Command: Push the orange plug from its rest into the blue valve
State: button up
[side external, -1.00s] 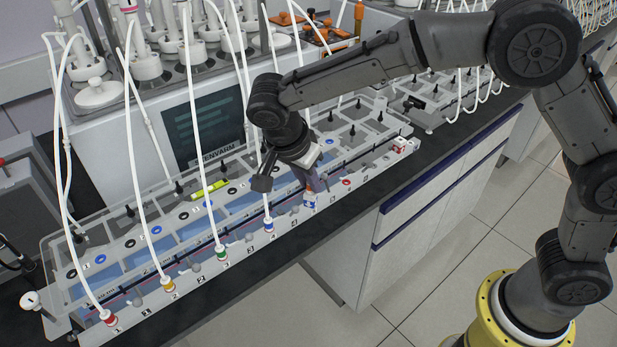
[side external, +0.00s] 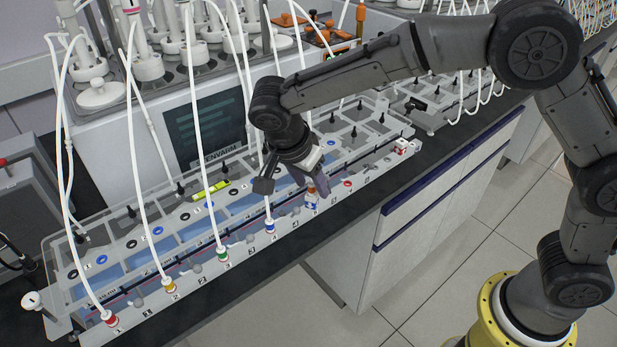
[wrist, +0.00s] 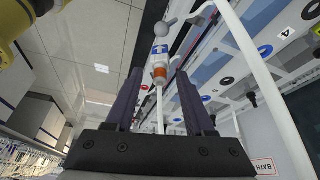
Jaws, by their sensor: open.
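The orange plug (wrist: 159,75) shows in the wrist view as an orange-and-white piece with a white tube running back between my fingers. Its front meets a white-and-blue body, which looks like the blue valve (wrist: 160,51); I cannot tell how deep the plug sits. My gripper (wrist: 158,72) is open, one finger on each side of the plug, with a visible gap on both sides. In the side view my gripper (side external: 292,188) is low over the front rail. The blue valve (side external: 312,203) shows beneath it there, and the plug is mostly hidden by a finger.
A numbered row of coloured plugs with white tubes lines the front rail, including a blue one (side external: 269,226) and a green one (side external: 222,254). Tubes hang close to my wrist. The water bath (side external: 130,242) lies behind, and the dark counter edge (side external: 240,270) in front is clear.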

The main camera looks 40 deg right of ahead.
jog(key=v, duration=1.4)
jog(key=s+d+r+m, duration=0.1)
jog(key=d+r+m, duration=0.1)
jog(key=d+r, duration=0.65)
jog(key=s+d+f+n+t+y, duration=0.25)
jog(key=s+d+n, duration=0.25)
jog(key=s+d, duration=1.05)
jog(key=s+a+f+n+t+y, duration=0.1)
jog(key=s+a+f+n+t, duration=0.1)
jog(key=s+f+n, duration=0.4)
jog(key=shift+s+a+f+n+y, duration=0.3)
jog(key=shift+f+n, duration=1.35)
jog(key=shift+n, duration=1.35)
jog(key=shift+d, duration=0.1)
jog(key=shift+c, duration=0.4)
